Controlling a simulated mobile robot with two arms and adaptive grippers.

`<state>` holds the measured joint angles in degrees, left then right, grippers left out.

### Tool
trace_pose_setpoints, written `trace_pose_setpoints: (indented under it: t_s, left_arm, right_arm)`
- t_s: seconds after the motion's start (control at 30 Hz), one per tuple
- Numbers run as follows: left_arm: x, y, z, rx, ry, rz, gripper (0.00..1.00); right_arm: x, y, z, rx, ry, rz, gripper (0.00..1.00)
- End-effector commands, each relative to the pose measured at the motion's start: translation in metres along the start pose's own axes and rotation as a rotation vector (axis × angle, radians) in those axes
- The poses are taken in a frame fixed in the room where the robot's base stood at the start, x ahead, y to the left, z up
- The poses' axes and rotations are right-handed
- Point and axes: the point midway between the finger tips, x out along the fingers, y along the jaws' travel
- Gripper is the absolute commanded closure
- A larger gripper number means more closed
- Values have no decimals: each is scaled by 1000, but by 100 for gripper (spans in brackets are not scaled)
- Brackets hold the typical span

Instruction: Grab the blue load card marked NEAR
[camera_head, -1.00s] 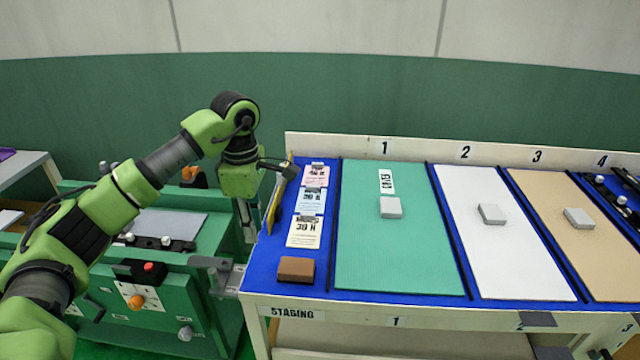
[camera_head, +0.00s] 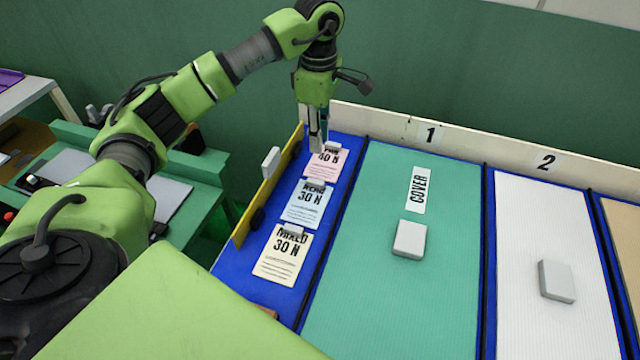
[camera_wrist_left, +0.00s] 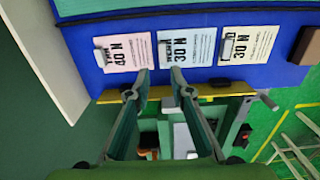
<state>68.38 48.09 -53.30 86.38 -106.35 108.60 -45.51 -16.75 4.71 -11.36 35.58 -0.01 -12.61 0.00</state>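The blue load card (camera_head: 306,205) lies on the blue staging strip, between a pink card above it and a cream card below it. Its print reads NEAR 30 N, with a small grey block at its top edge. It also shows in the wrist view (camera_wrist_left: 200,45), in the middle of the row. My left gripper (camera_head: 318,146) points down by the top of the pink card, beyond the blue card. In the wrist view its fingers (camera_wrist_left: 160,72) are apart with nothing held, pointing toward the gap between the pink and blue cards. My right gripper is not in view.
The pink card (camera_head: 326,167), marked 40 N, and the cream card (camera_head: 281,255), marked MIXED 30 N, flank the blue one. A yellow rail (camera_head: 268,192) edges the strip on the left. A green mat (camera_head: 390,300) with a grey block (camera_head: 410,239) lies to the right.

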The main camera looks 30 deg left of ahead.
Motion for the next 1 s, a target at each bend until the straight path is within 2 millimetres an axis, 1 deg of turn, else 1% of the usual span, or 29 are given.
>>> trace_pose_setpoints:
  t_s: [0.03,0.13,0.2,0.33,0.4,0.57,0.7,0.83,0.9,1.0]
  left_arm:
    - [9,-1,0,0,1,-5,79]
    - [28,-2,-1,-1,2,-6,79]
    - [42,-2,0,-1,1,-6,79]
    - [65,-1,0,0,1,-5,79]
    - [72,-1,0,0,0,-3,79]
    - [82,-1,1,1,1,-2,79]
    - [99,-3,4,1,1,-5,79]
    - [120,-3,6,-1,1,-4,79]
    - [127,-3,6,-1,0,-3,79]
    - [131,-2,6,0,1,-1,79]
  right_arm:
    - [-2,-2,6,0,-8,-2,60]
    - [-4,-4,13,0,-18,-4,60]
    - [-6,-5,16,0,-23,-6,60]
    - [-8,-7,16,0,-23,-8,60]
    - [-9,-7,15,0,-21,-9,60]
    - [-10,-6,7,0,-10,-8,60]
    - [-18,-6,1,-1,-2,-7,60]
    - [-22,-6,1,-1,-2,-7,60]
    - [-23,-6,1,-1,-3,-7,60]
    - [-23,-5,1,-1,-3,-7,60]
